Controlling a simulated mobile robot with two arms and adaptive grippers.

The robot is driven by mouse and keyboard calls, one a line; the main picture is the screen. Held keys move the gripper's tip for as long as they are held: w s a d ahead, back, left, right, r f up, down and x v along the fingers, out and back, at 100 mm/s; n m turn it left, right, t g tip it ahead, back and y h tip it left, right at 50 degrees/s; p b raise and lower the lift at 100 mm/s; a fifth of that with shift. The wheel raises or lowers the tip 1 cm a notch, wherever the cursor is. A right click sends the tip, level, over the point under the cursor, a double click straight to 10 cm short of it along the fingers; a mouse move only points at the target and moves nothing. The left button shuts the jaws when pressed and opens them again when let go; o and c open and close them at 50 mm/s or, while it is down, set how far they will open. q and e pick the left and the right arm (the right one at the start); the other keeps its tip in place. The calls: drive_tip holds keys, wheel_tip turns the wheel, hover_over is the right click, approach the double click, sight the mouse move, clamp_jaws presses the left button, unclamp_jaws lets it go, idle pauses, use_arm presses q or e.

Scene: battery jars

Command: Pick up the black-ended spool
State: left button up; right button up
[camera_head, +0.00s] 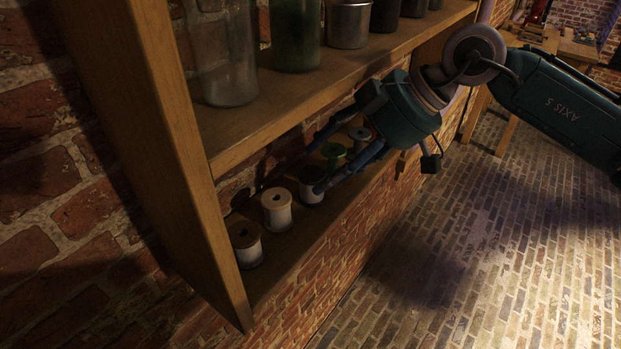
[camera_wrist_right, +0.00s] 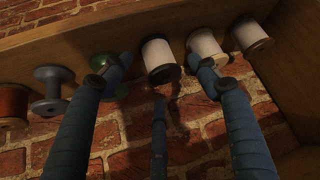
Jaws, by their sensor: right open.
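The black-ended spool (camera_head: 312,184) stands on the lower wooden shelf, between a wooden-ended white spool and a green spool. In the wrist view it (camera_wrist_right: 159,57) shows white thread and a black end. My right gripper (camera_head: 317,170) is open, its blue fingers reaching toward the shelf around this spool. In the wrist view the right gripper (camera_wrist_right: 158,72) has one finger to each side of the spool and a third below it. I cannot tell whether any finger touches it. My left gripper is not in view.
Wooden-ended white spools (camera_head: 277,208) (camera_head: 246,245) stand to the left on the lower shelf. A green spool (camera_head: 333,155) and a grey-blue spool (camera_head: 359,134) stand to the right. The brick floor (camera_head: 480,250) is clear.

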sight(319, 174)
drive_tip(key=p+x, duration=0.1)
drive_tip(key=x, duration=0.2)
drive_tip(key=shift+s+a+r, duration=0.1)
drive_tip(key=shift+a, duration=0.15)
drive_tip(key=shift+a+f, duration=0.1)
drive_tip(key=shift+f, duration=0.1)
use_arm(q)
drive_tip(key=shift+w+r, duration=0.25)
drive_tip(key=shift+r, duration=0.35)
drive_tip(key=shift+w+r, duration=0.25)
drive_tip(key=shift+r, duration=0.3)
use_arm(e)
drive_tip(key=c, duration=0.9)
